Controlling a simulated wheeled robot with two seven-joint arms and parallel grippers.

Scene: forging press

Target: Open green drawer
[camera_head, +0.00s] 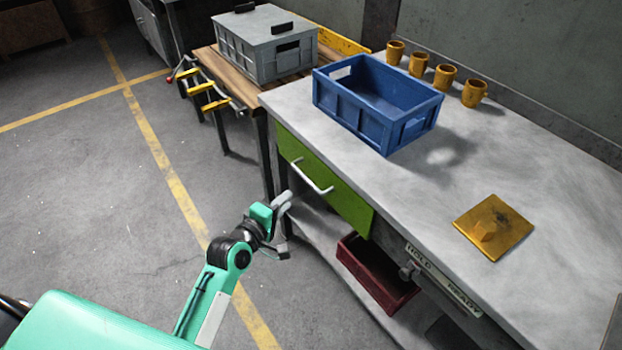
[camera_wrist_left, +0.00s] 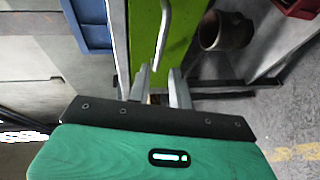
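The green drawer (camera_head: 322,183) sits under the front edge of the grey workbench, its face flush with the bench as far as I can tell. Its pale bar handle (camera_head: 311,177) runs along the front. In the left wrist view the drawer face (camera_wrist_left: 148,50) is upright in the picture with the handle (camera_wrist_left: 163,28) ahead of the fingers. My left gripper (camera_head: 284,203) is just in front of and below the handle. In the wrist view its two fingers (camera_wrist_left: 161,85) are apart, with a gap between them. The handle's near end lies close to the gap; contact is unclear. My right gripper is not in view.
A blue crate (camera_head: 351,118), several orange cups (camera_head: 444,76) and a yellow plate (camera_head: 466,229) stand on the workbench (camera_head: 532,156). A dark red bin (camera_head: 346,251) sits on the lower shelf. A wooden table with a grey crate (camera_head: 237,59) adjoins. The floor at left is clear.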

